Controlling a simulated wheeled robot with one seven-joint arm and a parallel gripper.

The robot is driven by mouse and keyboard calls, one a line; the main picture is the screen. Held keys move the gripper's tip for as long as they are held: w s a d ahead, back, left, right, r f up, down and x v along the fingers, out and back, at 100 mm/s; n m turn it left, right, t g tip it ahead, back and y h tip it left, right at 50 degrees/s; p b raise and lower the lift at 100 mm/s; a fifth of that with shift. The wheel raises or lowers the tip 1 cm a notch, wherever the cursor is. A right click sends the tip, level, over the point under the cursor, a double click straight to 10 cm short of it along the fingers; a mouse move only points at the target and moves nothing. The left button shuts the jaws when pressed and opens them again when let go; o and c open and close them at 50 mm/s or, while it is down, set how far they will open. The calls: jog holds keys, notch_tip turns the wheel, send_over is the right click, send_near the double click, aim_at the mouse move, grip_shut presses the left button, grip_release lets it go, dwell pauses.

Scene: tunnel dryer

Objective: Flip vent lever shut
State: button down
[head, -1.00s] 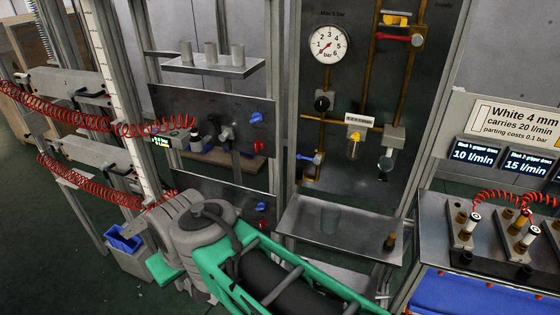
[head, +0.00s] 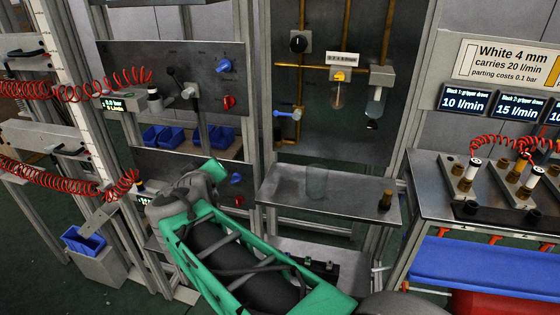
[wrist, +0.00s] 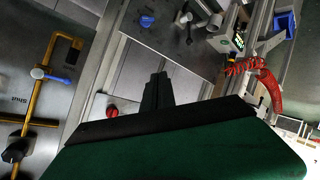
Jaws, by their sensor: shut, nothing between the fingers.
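A blue-handled lever (head: 287,114) sits on a brass pipe at the lower left of the grey pipe panel in the head view. Its handle points left, roughly level. It also shows at the left of the wrist view (wrist: 52,77), where a "Shut" label (wrist: 18,103) is printed on the panel nearby. I cannot tell for sure that this is the vent lever. My gripper (wrist: 158,92) is shut and empty in the wrist view, apart from the blue lever and to its right. In the head view the gripper cannot be made out beyond my arm.
Another panel (head: 140,62) left of the pipe panel carries blue and red knobs and a black-tipped lever (head: 178,84). A metal shelf (head: 285,200) with a clear cup (head: 316,182) juts out below the pipes. Red coiled hoses (head: 75,90) hang at the left.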

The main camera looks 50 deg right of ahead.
jog(key=s+d+f+h+b, duration=0.1)
jog(key=d+h+b, duration=0.2)
jog(key=d+b, duration=0.1)
jog(key=s+d+f+n+h+b, duration=0.1)
jog(key=s+d+f+h+b, duration=0.1)
jog(key=d+h+b, duration=0.1)
jog(key=s+d+f+h+b, duration=0.2)
jog(key=d+b, duration=0.4)
jog(key=shift+d+n+h, duration=0.1)
jog(key=shift+n+h, duration=0.2)
jog(key=shift+h, duration=0.1)
jog(key=s+h+b, duration=0.1)
jog(key=s+d+n+h+b, duration=0.1)
jog(key=b, duration=0.1)
jog(key=s+n+h+b, duration=0.1)
jog(key=h+b, duration=0.1)
jog(key=shift+d, duration=0.15)
jog(key=shift+s+r+n+h+b, duration=0.2)
jog(key=shift+s+n+h+b, duration=0.15)
jog(key=shift+n+b, duration=0.55)
jog(key=shift+a+r+n+h, duration=0.25)
jog(key=shift+n, duration=0.15)
jog(key=shift+r, duration=0.3)
